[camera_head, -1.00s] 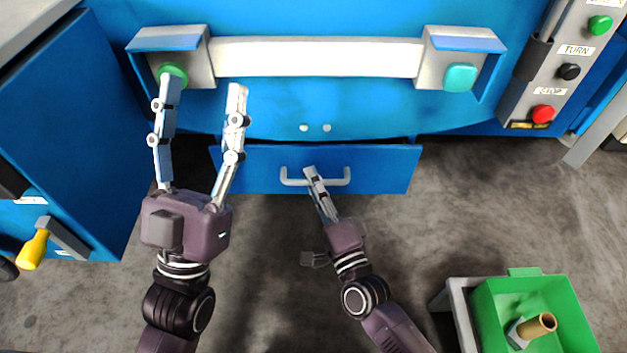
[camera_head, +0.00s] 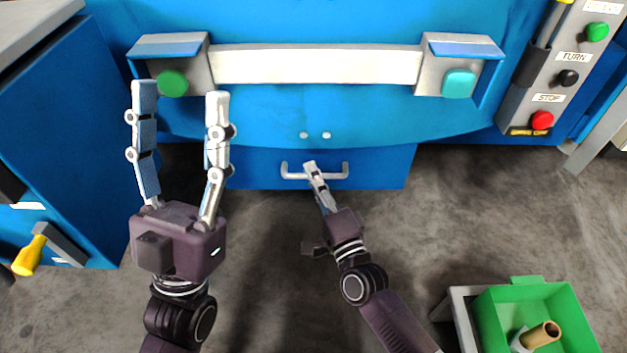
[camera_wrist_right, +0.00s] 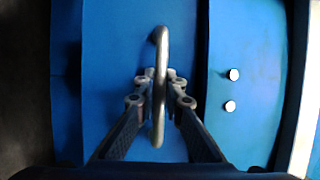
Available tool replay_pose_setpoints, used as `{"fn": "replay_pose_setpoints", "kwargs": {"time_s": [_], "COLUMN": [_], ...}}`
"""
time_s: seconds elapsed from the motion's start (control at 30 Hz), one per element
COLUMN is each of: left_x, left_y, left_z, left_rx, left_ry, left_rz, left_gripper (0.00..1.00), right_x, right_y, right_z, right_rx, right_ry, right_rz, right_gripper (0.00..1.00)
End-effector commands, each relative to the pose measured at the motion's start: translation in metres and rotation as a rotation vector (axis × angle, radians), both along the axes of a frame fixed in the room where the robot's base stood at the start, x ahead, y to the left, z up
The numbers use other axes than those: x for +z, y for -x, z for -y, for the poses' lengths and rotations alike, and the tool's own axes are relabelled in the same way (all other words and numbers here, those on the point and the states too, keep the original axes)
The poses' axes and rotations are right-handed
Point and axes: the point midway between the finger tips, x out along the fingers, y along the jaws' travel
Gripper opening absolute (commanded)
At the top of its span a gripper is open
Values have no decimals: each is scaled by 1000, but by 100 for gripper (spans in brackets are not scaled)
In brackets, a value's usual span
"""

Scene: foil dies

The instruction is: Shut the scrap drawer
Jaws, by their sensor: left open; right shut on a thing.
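The scrap drawer (camera_head: 385,170) has a flat blue front low under the blue machine, with a grey bar handle (camera_head: 342,171) at its middle. My right gripper (camera_head: 310,166) is shut on this handle. The right wrist view shows the handle (camera_wrist_right: 161,45) running between the two fingers of the right gripper (camera_wrist_right: 160,88), which close on it from both sides. The blue drawer front (camera_wrist_right: 110,60) lies behind it. In the head view the drawer's top edge is at the machine's lower edge, so its depth is hidden. My left gripper (camera_head: 181,90) is open and empty, left of the drawer.
A green button (camera_head: 172,84) is close by the left gripper's tips; a teal button (camera_head: 459,82) is at the right. A control panel (camera_head: 556,75) stands at the upper right. A green bin (camera_head: 575,315) sits at the lower right, a blue cabinet (camera_head: 60,140) at the left.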

Motion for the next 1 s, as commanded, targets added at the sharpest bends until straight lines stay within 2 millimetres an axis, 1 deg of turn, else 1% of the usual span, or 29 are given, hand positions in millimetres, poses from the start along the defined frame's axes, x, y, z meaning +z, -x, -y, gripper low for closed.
{"fn": "replay_pose_setpoints", "kwargs": {"time_s": [0.13, 0.17, 0.3, 0.33, 0.63, 0.73, 0.87, 1.0], "left_x": [0, 0, 0, 0, 0, 0, 0, 0], "left_y": [0, 0, 0, 0, -1, -1, -1, -1], "left_z": [0, 0, 0, 0, 0, 0, 0, 0], "left_rx": [0, 0, 0, 0, 0, 0, 0, 0], "left_ry": [0, -1, -1, -1, -1, -1, -1, -1], "left_rz": [-1, -2, -2, -2, -4, -4, -4, -4], "left_gripper": [53, 53, 53, 53, 53, 53, 53, 53], "right_x": [2, 2, 2, 2, 1, -1, -5, -10], "right_y": [-3, -3, -3, -2, 0, 6, 26, 55], "right_z": [2, 2, 2, 2, 2, 5, 13, 24], "right_rx": [-4, -4, -4, -3, -2, -2, -2, -1], "right_ry": [0, 0, 0, 0, 0, 1, 1, 1], "right_rz": [3, 3, 4, 4, 2, 2, 1, -1], "right_gripper": [0, 10, 25, 27, 27, 27, 27, 27]}}
